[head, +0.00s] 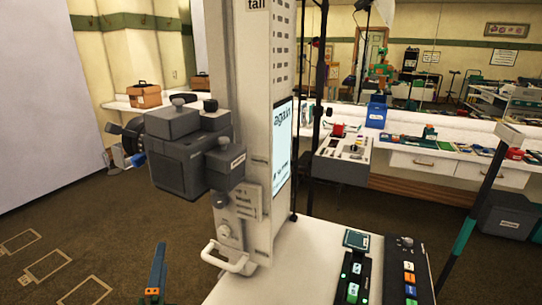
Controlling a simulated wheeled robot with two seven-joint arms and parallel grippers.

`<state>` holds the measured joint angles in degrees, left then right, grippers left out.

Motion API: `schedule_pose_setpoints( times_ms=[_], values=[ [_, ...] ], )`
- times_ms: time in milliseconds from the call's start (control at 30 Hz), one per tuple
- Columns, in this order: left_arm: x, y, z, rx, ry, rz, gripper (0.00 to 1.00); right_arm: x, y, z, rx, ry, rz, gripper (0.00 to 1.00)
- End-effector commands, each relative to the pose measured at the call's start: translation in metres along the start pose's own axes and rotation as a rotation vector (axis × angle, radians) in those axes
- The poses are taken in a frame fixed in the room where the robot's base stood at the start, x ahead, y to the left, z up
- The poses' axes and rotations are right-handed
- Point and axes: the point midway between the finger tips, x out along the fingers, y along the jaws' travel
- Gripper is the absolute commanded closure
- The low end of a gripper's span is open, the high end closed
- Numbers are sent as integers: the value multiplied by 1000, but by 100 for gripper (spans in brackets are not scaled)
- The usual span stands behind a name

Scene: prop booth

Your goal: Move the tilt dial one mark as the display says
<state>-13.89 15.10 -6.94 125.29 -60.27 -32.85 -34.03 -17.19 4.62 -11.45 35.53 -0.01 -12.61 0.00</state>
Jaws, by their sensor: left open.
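The display (283,146) is a pale blue screen on the side of a tall grey column. It reads "again", and the smaller line below is too small to read. A dark grey camera-like head (180,160) is fixed to the column and carries several knobs, such as the side knob (224,143). A pale round knob (228,231) sits lower on the column. I cannot tell which knob is the tilt dial, as the labels are unreadable. My left gripper (157,268) is at the bottom left, open, apart from the column and head.
A white table (290,277) in front of the column bears a black panel with green buttons (354,275) and one with coloured buttons (409,272). A white handle (226,257) juts from the column's base. Open floor lies left.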

Motion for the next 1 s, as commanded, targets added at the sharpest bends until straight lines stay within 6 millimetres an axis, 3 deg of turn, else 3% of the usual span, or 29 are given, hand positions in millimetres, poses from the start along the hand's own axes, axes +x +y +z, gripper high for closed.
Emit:
schedule_pose_setpoints(
  times_ms=[33,100,200,333,533,767,867,1000],
  values=[
    [-17,37,10,-233,-72,177,23,0,0,0,0,0,0,50],
    [-47,85,12,-510,-176,418,23,0,0,0,0,0,-1,50],
    [-95,131,1,-768,-297,694,23,0,-1,0,0,0,-1,50],
    [-156,164,-21,-978,-429,994,23,0,-1,0,1,0,-2,50],
    [-249,175,-55,-1152,-608,1404,23,0,-1,0,1,1,-2,50],
    [-254,261,-72,-1108,-635,1435,23,0,-1,0,1,1,-2,50],
    [-267,300,-77,-1089,-646,1454,23,0,-1,0,1,1,-2,50],
    [-303,362,-75,-1052,-670,1489,23,0,-1,0,0,1,-2,50]
  ],
)
